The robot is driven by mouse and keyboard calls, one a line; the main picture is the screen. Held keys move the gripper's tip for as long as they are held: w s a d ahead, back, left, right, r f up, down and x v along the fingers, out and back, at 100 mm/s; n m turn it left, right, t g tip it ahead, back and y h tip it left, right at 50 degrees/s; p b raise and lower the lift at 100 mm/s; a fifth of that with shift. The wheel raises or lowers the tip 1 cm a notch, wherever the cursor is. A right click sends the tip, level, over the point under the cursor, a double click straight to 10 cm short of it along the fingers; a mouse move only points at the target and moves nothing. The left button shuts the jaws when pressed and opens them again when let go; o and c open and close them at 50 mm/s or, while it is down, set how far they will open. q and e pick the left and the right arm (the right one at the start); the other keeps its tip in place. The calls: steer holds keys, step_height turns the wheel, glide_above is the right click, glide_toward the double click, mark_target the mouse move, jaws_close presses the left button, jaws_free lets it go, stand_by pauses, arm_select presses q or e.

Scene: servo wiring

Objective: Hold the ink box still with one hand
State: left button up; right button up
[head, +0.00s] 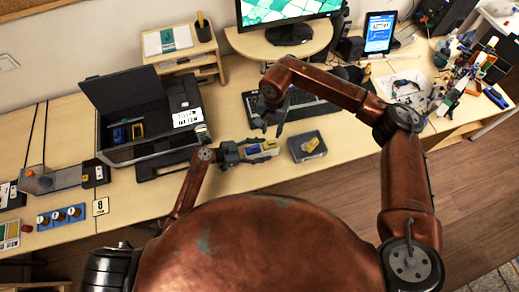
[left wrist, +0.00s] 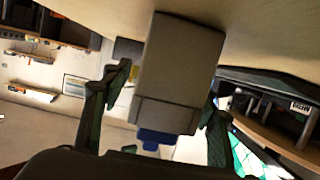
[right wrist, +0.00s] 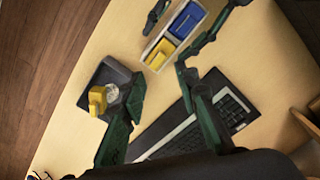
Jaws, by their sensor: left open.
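The ink box (head: 262,151) is a small pale box on the desk with a blue and a yellow cartridge in it. It also shows in the right wrist view (right wrist: 160,54). My left gripper (head: 246,152) is open around it. In the left wrist view the box (left wrist: 178,70) lies between the two fingers (left wrist: 167,90), with a blue part at its end; I cannot tell whether they touch it. My right gripper (head: 272,118) is open and empty (right wrist: 160,76), above the desk near the keyboard. A dark tray (head: 296,146) with a yellow cartridge (right wrist: 97,99) stands right of the box.
The printer (head: 150,148) with raised lid stands to the left, with blue and yellow pieces inside. The black keyboard (head: 300,105) lies behind the box. A monitor (head: 285,12) stands at the back. Clutter covers the right desk (head: 440,118). Bare desk lies around the box and tray.

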mark_target(271, 141)
arm_select(q)
steer(key=shift+c, duration=0.3)
steer(key=c, duration=1.2)
arm_select(e)
steer(key=shift+o, duration=0.3)
steer(key=o, duration=0.3)
steer(key=shift+d+m+y, duration=0.1)
steer(key=shift+m+y, duration=0.2)
steer(key=shift+m, duration=0.3)
arm_select(q)
steer(key=shift+a, duration=0.1)
arm_select(e)
steer(key=shift+d+m+g+y, duration=0.2)
steer(key=shift+m+g+y, duration=0.2)
steer(key=shift+m, duration=0.6)
arm_select(q)
steer(key=shift+c, duration=0.2)
arm_select(e)
steer(key=f+m+y, duration=0.1)
steer(key=f+m, duration=0.1)
steer(key=f, duration=0.1)
steer(key=f+m+y, duration=0.1)
steer(key=f+m, duration=0.2)
steer(key=f+m+y, duration=0.1)
steer(key=f+m, duration=0.1)
steer(key=f, duration=0.1)
steer(key=shift+a+f+g, duration=0.3)
steer(key=shift+a+f, duration=0.05)
steer(key=shift+c, duration=0.7)
jaws_close()
